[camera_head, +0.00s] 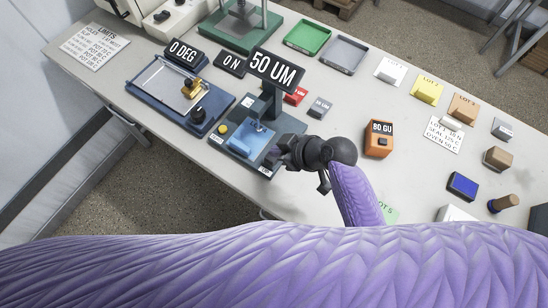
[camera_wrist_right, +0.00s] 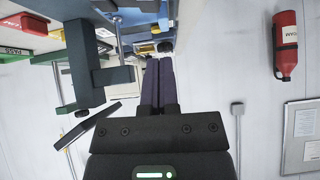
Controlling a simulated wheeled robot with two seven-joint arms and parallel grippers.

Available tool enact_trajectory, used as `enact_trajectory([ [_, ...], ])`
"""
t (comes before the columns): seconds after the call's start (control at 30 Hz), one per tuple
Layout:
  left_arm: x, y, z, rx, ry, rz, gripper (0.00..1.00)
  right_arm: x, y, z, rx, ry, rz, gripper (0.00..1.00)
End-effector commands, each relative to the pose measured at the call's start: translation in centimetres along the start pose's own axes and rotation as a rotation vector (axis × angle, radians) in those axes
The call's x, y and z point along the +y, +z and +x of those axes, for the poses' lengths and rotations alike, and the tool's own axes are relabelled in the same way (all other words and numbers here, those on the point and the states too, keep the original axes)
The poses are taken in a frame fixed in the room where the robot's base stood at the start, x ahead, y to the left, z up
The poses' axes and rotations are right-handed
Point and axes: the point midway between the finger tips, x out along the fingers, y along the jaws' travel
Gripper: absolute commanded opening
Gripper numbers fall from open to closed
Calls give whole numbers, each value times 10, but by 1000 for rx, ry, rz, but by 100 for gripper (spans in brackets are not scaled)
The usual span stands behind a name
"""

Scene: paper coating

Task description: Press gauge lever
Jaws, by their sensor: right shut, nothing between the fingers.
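The gauge is a dark blue stand (camera_head: 291,126) with a display reading 50 UM (camera_head: 274,70) on its post. A light blue block (camera_head: 250,138) sits on its base, with a yellow button (camera_head: 222,129) to the left. I cannot clearly make out the lever. My right gripper (camera_head: 273,160) is shut and empty at the front right of the gauge's base, close to the blue block; whether it touches is unclear. In the right wrist view, the shut fingers (camera_wrist_right: 158,75) point toward blue parts, with the gauge's dark post (camera_wrist_right: 83,55) on the left. My left gripper is not in view.
A blue device with a 0 DEG display (camera_head: 184,53) stands left of the gauge. An orange box reading 80 GU (camera_head: 379,139) is to the right. Green (camera_head: 307,37) and grey (camera_head: 346,54) trays lie behind. Several small blocks and cards fill the table's right side.

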Motion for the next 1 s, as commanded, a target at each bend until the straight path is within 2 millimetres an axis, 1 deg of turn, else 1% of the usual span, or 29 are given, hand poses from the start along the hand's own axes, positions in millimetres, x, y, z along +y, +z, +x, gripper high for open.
enact_trajectory([
  [0.03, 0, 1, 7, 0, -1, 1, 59, 0, 2, 13, 0, -2, 2, 0],
  [0.07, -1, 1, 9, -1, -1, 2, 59, -1, 2, 19, 0, -3, 2, 0],
  [0.1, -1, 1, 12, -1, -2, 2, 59, 0, 8, 24, -3, -2, 2, 0],
  [0.2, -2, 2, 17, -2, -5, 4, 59, 0, 19, 34, -2, -1, 2, 0],
  [0.3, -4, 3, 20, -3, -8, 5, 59, 0, 26, 41, -2, -1, 1, 0],
  [0.7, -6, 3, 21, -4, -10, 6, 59, 0, 29, 43, -2, 2, -1, 0],
  [0.77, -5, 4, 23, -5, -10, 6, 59, -1, 32, 46, -5, 16, -16, 0],
  [0.83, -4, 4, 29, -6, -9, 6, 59, -4, 40, 52, -8, 63, -68, 0],
  [1.0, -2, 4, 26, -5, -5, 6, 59, -3, 37, 50, -6, 68, -67, 0],
])
